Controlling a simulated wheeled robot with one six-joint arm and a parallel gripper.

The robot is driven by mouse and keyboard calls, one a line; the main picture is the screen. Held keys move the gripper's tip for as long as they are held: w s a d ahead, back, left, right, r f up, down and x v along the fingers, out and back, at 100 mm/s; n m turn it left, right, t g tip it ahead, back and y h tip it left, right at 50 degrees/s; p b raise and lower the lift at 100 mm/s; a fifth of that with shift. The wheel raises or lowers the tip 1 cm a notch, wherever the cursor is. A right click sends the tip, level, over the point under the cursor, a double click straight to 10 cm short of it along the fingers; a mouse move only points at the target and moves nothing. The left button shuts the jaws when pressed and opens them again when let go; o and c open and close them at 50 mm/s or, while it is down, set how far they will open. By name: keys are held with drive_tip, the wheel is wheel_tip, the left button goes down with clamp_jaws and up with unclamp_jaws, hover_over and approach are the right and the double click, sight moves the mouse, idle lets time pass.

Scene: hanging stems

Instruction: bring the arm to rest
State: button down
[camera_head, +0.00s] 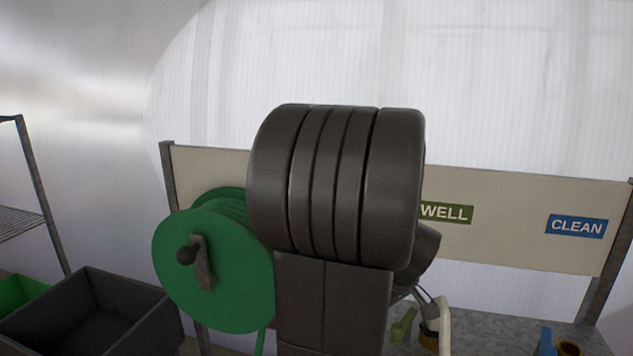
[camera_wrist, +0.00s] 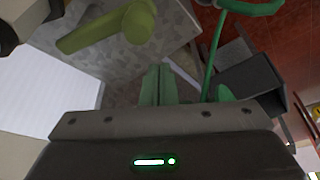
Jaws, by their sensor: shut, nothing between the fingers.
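My gripper (camera_wrist: 159,72) shows in the wrist view as two narrow green fingers side by side, with no gap between them and nothing held. Its dark body spans the bottom of that view. In the head view my dark grey arm stands folded up close in front of the camera and covers the middle of the picture. My gripper cannot be made out there.
A green reel (camera_head: 205,270) with a crank stands left of my arm. A sign board (camera_head: 520,205) runs behind, above a grey bench (camera_head: 490,335). An olive-green object (camera_wrist: 108,28) lies there. A dark crate (camera_head: 60,315) sits lower left, near a wire rack (camera_head: 22,223).

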wheel_tip(320, 180, up, 9)
drive_tip(key=s+d+n, duration=0.1)
drive_tip(key=s+n, duration=0.1)
drive_tip(key=n, duration=0.1)
wheel_tip(320, 180, down, 9)
drive_tip(key=a+b, duration=0.1)
drive_tip(key=w+m+h+p, duration=0.3)
drive_tip(key=w+m+p, duration=0.3)
drive_tip(key=w+m, duration=0.4)
drive_tip(key=shift+d+m+t, duration=0.3)
drive_tip(key=shift+d+m, duration=0.15)
drive_tip(key=shift+m, duration=1.25)
